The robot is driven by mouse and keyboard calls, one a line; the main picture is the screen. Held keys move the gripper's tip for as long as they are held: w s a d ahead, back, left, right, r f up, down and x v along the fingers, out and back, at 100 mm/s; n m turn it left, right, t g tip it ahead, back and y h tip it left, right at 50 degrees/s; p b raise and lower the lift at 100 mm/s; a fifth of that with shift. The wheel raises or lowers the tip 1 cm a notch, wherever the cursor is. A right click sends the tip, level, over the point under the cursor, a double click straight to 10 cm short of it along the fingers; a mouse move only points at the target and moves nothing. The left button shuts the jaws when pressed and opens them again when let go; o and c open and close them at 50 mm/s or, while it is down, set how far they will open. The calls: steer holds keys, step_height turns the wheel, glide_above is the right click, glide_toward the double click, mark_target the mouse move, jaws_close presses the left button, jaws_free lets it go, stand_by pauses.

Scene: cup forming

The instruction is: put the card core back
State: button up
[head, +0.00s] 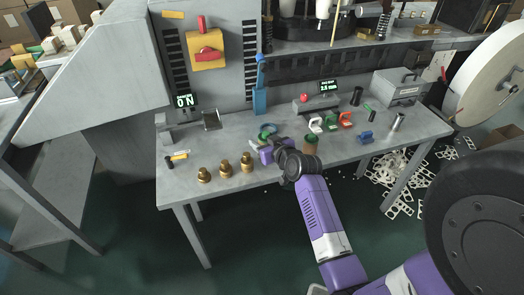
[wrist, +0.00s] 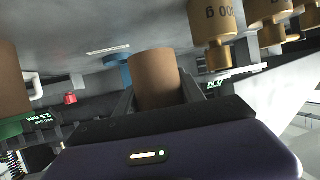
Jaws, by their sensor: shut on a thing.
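A brown card core (wrist: 155,80) stands between the two fingers of my gripper in the wrist view. My gripper (wrist: 158,95) is shut on it. In the head view my gripper (head: 267,154) is over the front middle of the bench, right of the brass weights; I cannot make out the held core there.
Several brass weights (head: 225,168) stand left of my gripper on the grey bench (head: 180,200). A gauge with a readout (head: 318,103), coloured clamp-like pieces (head: 331,122) and a grey box (head: 398,88) are behind and right. A blue upright tool (head: 260,98) stands at the back.

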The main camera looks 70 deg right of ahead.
steer(key=shift+f+b, duration=0.3)
steer(key=shift+f, duration=1.75)
steer(key=shift+f, duration=0.15)
steer(key=o, duration=1.1)
steer(key=shift+c, duration=0.2)
